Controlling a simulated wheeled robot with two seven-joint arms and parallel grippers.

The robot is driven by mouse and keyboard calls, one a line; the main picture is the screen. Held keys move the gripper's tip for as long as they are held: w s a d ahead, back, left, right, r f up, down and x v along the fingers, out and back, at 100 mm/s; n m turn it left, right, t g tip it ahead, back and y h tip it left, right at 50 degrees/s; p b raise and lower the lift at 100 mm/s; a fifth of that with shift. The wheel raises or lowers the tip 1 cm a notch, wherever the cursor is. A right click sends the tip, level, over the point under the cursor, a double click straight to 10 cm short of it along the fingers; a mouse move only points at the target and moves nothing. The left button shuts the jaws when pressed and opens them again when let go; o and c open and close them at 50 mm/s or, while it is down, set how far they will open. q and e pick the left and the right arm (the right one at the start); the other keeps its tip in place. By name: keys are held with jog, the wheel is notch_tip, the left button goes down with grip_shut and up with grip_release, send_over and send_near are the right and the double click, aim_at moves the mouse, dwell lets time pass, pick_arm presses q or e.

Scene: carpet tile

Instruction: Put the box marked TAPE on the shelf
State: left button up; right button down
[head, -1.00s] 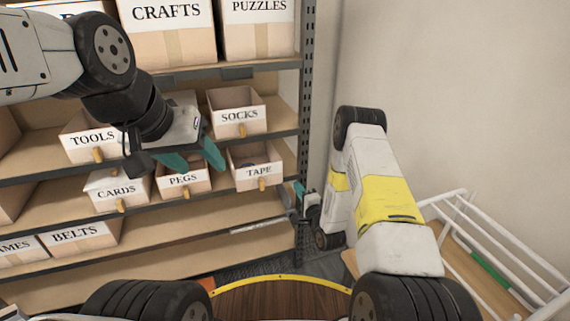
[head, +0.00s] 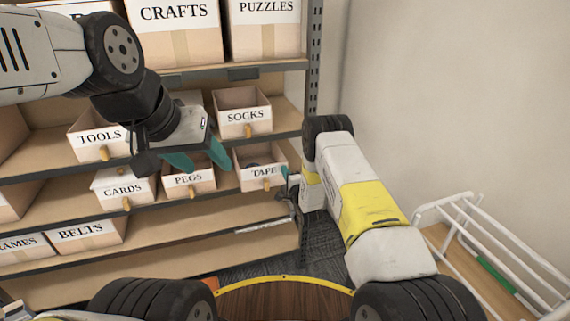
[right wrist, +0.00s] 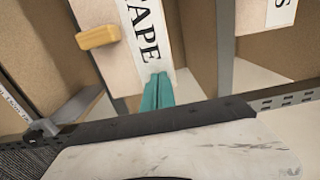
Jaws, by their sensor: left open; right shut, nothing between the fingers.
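The box marked TAPE (head: 244,179) is an open-topped cardboard bin with a white label and a wooden knob. It stands upright at the right end of a middle shelf (head: 190,211), beside the PEGS box. Something dark lies inside it. My right gripper (head: 271,181) is shut and empty at the front of the TAPE box, its teal tips over the label. In the right wrist view the shut fingers (right wrist: 157,92) overlap the label's end, beside the wooden knob; contact is unclear. My left gripper (head: 211,166) is open and empty above the PEGS box.
The PEGS box (head: 189,180) and CARDS box (head: 124,189) stand left of TAPE; the SOCKS box (head: 242,113) is above. A metal shelf post (head: 313,60) rises right of the boxes. A white rack (head: 490,240) stands at the right.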

aim_at(271, 169)
jog(key=w+a, duration=0.1)
jog(key=a, duration=0.1)
jog(key=w+a, duration=0.1)
jog(key=a, duration=0.1)
jog(key=w+a, duration=0.1)
jog(key=a, duration=0.1)
jog(key=shift+w+a, duration=0.15)
jog(key=shift+a, duration=0.1)
dwell(0.3)
